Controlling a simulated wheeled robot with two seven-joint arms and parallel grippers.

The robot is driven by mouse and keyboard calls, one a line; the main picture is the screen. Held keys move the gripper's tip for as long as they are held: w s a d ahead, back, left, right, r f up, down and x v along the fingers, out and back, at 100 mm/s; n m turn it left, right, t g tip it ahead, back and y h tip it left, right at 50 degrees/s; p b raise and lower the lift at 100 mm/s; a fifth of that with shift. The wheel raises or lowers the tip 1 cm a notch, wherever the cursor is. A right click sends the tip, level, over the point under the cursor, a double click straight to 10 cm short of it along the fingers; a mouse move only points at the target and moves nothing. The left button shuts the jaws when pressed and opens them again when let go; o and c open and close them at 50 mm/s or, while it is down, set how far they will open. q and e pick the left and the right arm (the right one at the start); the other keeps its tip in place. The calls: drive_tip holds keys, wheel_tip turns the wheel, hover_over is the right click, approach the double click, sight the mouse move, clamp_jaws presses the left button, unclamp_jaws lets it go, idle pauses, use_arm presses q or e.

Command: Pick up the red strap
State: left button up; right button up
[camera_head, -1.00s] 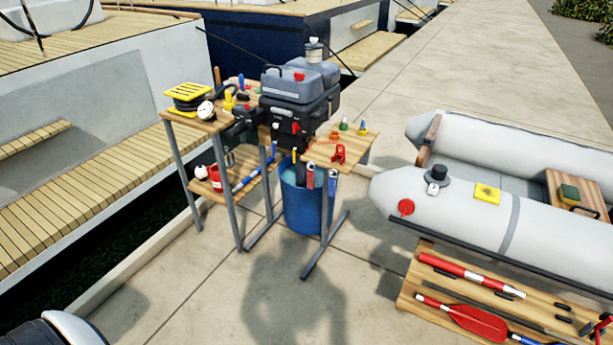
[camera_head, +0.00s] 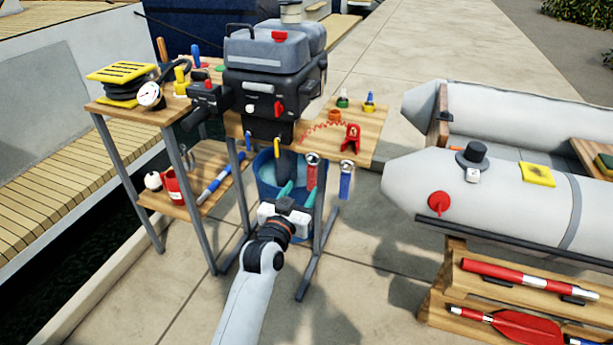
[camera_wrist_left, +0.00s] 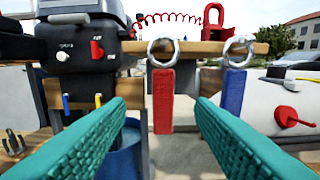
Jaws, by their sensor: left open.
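The red strap (camera_head: 311,174) hangs from a metal ring at the front edge of the wooden table (camera_head: 362,133). It also shows in the left wrist view (camera_wrist_left: 163,98), hanging straight down near the middle. A blue strap (camera_head: 345,184) hangs from a similar ring to its right. My left gripper (camera_head: 298,191) is open, its teal fingers pointing at the table's front. In the left wrist view the red strap appears in the gap between the fingers, beyond the tips, and nothing is held. My right gripper is in neither view.
The outboard motor (camera_head: 270,85) stands above the blue bucket (camera_head: 268,178). A side stand (camera_head: 125,113) is at left, and the grey inflatable boat (camera_head: 520,205) is at right. Paving lies open in front.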

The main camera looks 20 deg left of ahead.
sight(311, 175)
use_arm(q)
drive_tip(key=w, duration=0.4)
drive_tip(key=shift+f+b, duration=0.1)
drive_tip(key=shift+b, duration=0.2)
drive_tip(key=shift+w+d+b, duration=0.2)
drive_tip(key=shift+w+b, duration=0.15)
drive_tip(key=shift+w, duration=1.05)
drive_tip(key=shift+w+d+b, duration=0.15)
drive_tip(key=shift+w+b, duration=0.15)
drive_tip(key=shift+w, duration=1.05)
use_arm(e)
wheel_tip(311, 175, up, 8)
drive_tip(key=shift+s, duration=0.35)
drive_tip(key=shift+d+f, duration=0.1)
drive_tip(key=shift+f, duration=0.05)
use_arm(q)
drive_tip(key=c, duration=1.1)
drive_tip(key=shift+o, duration=0.2)
drive_tip(key=shift+r, duration=0.2)
